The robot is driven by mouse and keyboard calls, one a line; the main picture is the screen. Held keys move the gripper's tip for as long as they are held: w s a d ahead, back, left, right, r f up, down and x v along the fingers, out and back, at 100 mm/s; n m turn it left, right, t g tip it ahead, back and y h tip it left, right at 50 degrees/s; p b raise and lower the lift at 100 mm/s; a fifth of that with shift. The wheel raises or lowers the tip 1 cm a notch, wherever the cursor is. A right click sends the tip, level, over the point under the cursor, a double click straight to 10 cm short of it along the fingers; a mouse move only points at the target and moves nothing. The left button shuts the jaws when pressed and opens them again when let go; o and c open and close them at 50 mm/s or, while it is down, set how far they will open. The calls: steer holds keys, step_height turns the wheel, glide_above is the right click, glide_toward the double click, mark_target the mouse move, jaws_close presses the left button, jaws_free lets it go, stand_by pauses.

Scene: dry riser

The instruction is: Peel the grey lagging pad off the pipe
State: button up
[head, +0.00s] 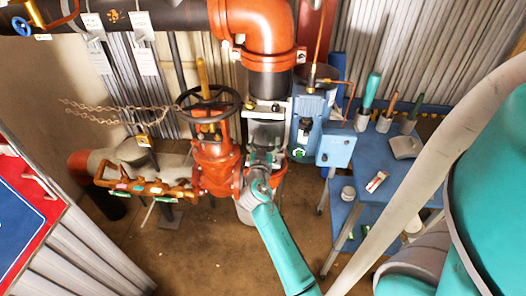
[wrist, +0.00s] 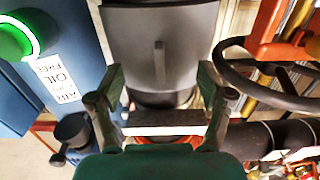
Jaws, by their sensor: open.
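The grey lagging pad (wrist: 160,28) wraps the vertical pipe in the upper middle of the wrist view. A narrow upright tab (wrist: 159,60) stands out from its face. In the head view the pad (head: 267,132) shows between the red valve and the blue machine, its lower part hidden by my arm. My gripper (wrist: 158,80) is open and empty, with one finger on each side of the tab and a wide gap to it. In the head view my gripper (head: 262,160) is in front of the pipe; its fingertips are hard to make out there.
The red valve with a black handwheel (head: 208,101) stands close left of the pipe. The blue machine (head: 312,118) is close on the right. A blue bench (head: 385,160) holds tools and small items farther right. Brown floor (head: 200,255) is clear in front.

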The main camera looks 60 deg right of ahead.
steer(key=shift+x, duration=1.45)
steer(key=c, duration=1)
steer(key=shift+c, duration=0.2)
steer(key=shift+a, duration=0.15)
steer(key=shift+c, duration=0.3)
steer(key=shift+s+a+r, duration=0.1)
steer(key=shift+s+a, duration=0.1)
steer(key=shift+a, duration=0.2)
jaws_close()
steer(key=shift+a, duration=0.1)
steer(key=shift+s+a, duration=0.1)
steer(key=shift+s+a, duration=0.15)
steer(key=shift+a, duration=0.2)
